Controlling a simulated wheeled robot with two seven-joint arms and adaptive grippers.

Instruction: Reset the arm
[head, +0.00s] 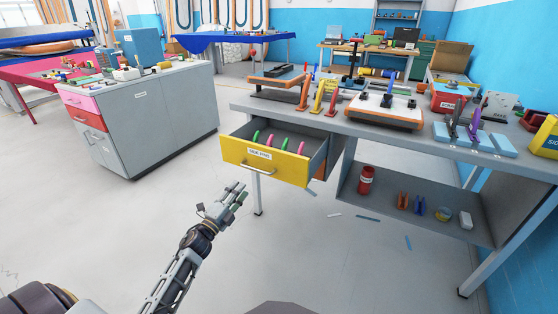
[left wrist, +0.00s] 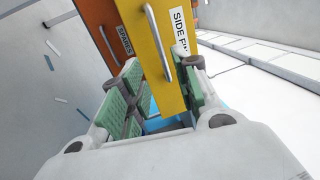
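My left gripper (head: 236,193) reaches in from the bottom of the head view, below and in front of a yellow drawer (head: 263,168) that is pulled out of the grey workbench. Several pink and green fins (head: 277,143) stand in the drawer. In the left wrist view the green-padded fingers (left wrist: 160,88) are apart with nothing held between them. The yellow drawer front (left wrist: 163,45), its handle and a partly hidden side-fin label show beyond them. The gripper appears apart from the handle. My right gripper is not in view.
The workbench (head: 243,104) carries tools, a board and boxes. An open shelf (head: 385,217) below holds a red can and small parts. A grey cabinet (head: 165,115) stands left. Small strips (head: 367,218) lie on the floor. Open floor lies between cabinet and bench.

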